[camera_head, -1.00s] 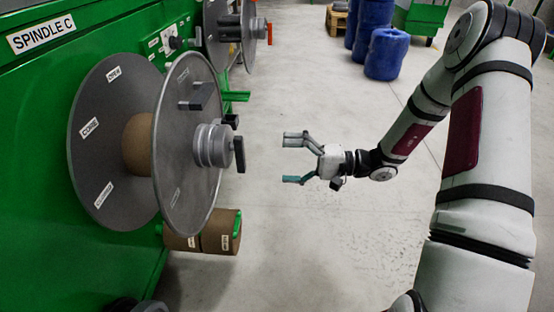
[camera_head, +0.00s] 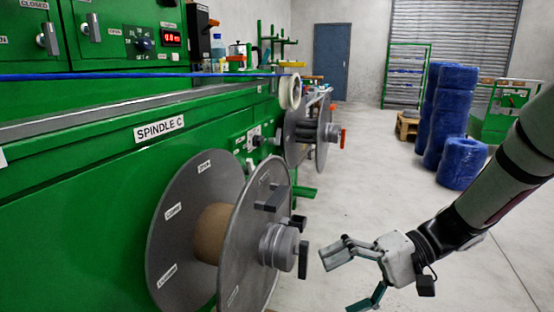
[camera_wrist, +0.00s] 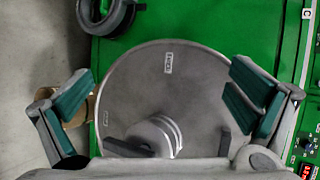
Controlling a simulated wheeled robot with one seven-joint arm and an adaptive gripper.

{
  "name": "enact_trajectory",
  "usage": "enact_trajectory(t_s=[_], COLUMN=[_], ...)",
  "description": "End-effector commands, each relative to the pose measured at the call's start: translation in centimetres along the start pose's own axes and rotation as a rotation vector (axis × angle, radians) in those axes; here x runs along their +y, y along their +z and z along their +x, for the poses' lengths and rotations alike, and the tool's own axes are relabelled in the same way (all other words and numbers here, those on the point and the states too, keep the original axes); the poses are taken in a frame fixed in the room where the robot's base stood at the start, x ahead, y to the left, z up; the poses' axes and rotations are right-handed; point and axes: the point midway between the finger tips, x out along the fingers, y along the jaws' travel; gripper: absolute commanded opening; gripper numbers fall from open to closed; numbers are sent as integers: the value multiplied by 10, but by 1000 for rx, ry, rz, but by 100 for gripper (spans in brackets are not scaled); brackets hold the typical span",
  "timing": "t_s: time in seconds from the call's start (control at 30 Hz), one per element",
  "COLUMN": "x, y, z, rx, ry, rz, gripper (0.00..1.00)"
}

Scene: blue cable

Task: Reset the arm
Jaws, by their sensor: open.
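My gripper (camera_head: 350,275) is open and empty in the head view, at the lower right. It hangs in the air to the right of the spindle C reel (camera_head: 258,240), apart from its hub and black handle (camera_head: 303,259). In the wrist view, the two teal-padded fingers of my gripper (camera_wrist: 155,108) are spread wide. The grey reel disc (camera_wrist: 195,80) shows beyond and between them, with its hub (camera_wrist: 155,135) at the lower middle. Part of my arm runs off the right edge of the head view.
A green machine (camera_head: 60,200) fills the left, with a blue cable (camera_head: 120,76) stretched across its top. A second reel (camera_head: 312,132) stands farther back. The floor between is clear.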

Motion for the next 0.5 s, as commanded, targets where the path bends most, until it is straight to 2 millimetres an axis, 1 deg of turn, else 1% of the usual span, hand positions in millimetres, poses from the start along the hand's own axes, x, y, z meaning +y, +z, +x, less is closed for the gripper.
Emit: enact_trajectory(t_s=[0.03, 0.2, 0.33, 0.5], x=[-10, -28, -36, -40], y=[16, 67, 105, 151], z=[2, 3, 0, -11], rx=[-32, -112, -139, -129], ry=[64, 272, 435, 645], rz=[-4, 14, 25, 37], gripper=[100, 100, 100, 100])
